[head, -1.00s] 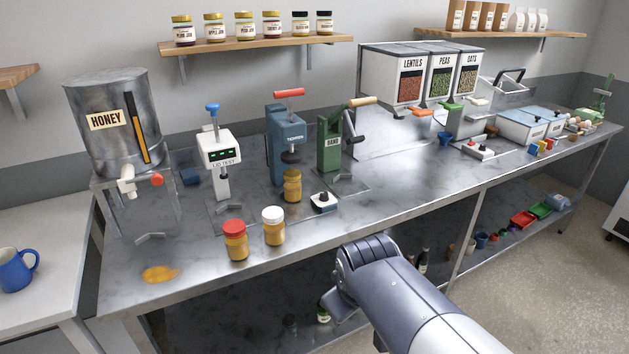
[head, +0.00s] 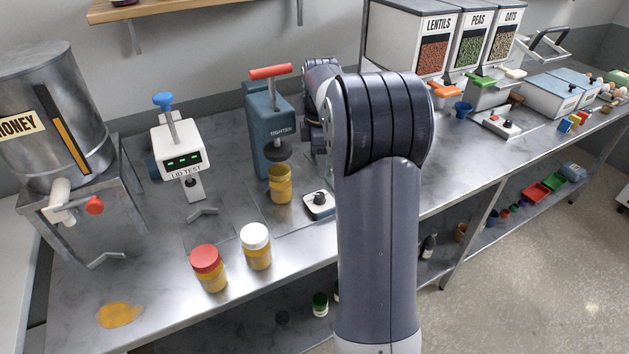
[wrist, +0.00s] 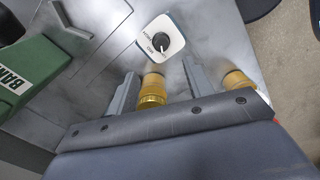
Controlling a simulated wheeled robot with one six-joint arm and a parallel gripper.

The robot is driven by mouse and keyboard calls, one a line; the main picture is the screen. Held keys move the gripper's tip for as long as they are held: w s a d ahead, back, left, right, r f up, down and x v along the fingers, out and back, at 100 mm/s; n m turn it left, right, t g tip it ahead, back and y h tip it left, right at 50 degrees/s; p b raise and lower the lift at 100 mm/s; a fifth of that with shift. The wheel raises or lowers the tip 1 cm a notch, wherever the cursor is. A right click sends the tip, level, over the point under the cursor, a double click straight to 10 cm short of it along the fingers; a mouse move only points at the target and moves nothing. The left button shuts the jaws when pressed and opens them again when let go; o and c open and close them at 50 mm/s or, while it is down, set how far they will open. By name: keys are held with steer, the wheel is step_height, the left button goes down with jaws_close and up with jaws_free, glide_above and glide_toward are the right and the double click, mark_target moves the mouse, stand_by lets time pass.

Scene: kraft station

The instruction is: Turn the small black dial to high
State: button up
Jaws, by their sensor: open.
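The small black dial (wrist: 159,39) sits on a white plate with rounded corners, in the upper middle of the wrist view. Small lettering shows beside it, and a light line on the dial marks its pointer. In the head view the dial (head: 319,198) is on its small block on the bench, right of the amber jar under the teal press. My gripper (wrist: 160,68) is open and empty, its two fingers apart, with the dial ahead of the gap and not touched. In the head view my arm hides most of the gripper.
A jar (wrist: 152,91) shows between the fingers, and another (wrist: 235,80) beyond the right finger. The green band machine (wrist: 25,72) stands at the left. In the head view a red-lidded jar (head: 208,268) and a white-lidded jar (head: 256,246) stand near the front edge.

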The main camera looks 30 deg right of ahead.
mark_target(320, 194)
step_height(320, 194, down, 10)
steer(key=shift+s+f+p, duration=0.1)
steer(key=shift+f+p, duration=0.05)
steer(key=shift+p, duration=0.3)
steer(key=c, duration=1)
steer(key=shift+o, duration=0.2)
